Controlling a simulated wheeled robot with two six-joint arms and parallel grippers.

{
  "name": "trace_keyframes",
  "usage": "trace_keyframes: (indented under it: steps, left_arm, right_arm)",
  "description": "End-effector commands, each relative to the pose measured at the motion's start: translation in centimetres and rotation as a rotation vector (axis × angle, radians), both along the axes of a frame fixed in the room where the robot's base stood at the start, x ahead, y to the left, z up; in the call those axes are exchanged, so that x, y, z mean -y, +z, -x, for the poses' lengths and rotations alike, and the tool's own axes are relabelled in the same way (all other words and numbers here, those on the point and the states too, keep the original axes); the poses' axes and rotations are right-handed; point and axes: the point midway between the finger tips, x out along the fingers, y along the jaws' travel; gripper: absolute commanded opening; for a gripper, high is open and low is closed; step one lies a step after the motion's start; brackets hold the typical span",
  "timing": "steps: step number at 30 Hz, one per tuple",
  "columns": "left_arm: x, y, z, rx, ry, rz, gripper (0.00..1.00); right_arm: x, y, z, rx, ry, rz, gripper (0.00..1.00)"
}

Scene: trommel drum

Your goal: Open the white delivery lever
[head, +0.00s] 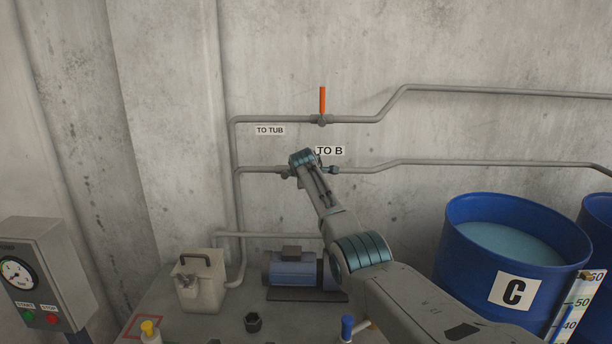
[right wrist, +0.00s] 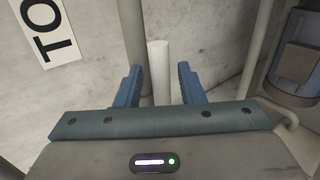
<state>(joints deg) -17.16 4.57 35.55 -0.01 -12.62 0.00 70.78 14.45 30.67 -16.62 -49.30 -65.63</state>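The white delivery lever (right wrist: 160,75) shows in the right wrist view as a plain white bar. My right gripper (right wrist: 158,71) is open, with one blue finger on each side of the lever and a visible gap on both sides. The lever stands between the fingers, not clamped. In the head view my right arm reaches to the lower wall pipe (head: 400,163), just below the "TO B" label (head: 330,150), and its hand hides the lever. My left gripper is not in view.
An orange lever (head: 322,100) stands upright on the upper pipe marked "TO TUB" (head: 270,130). Below are a blue pump (head: 292,272), a beige jug (head: 198,283) and a control box (head: 40,275). Blue drum C (head: 514,270) stands at the right.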

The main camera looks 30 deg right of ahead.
Motion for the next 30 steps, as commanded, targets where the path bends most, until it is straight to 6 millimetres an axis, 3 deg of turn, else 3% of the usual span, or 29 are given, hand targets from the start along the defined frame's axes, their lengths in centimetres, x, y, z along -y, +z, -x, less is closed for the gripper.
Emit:
trace_keyframes:
  steps: [8, 30]
  left_arm:
    - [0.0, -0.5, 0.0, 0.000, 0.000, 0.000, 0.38]
    - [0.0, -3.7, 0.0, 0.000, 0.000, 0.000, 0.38]
  right_arm:
    - [-0.7, 0.7, 1.0, 0.003, -0.001, 0.001, 0.35]
    - [-4.6, 5.6, 7.3, 0.001, 0.001, 0.001, 0.35]
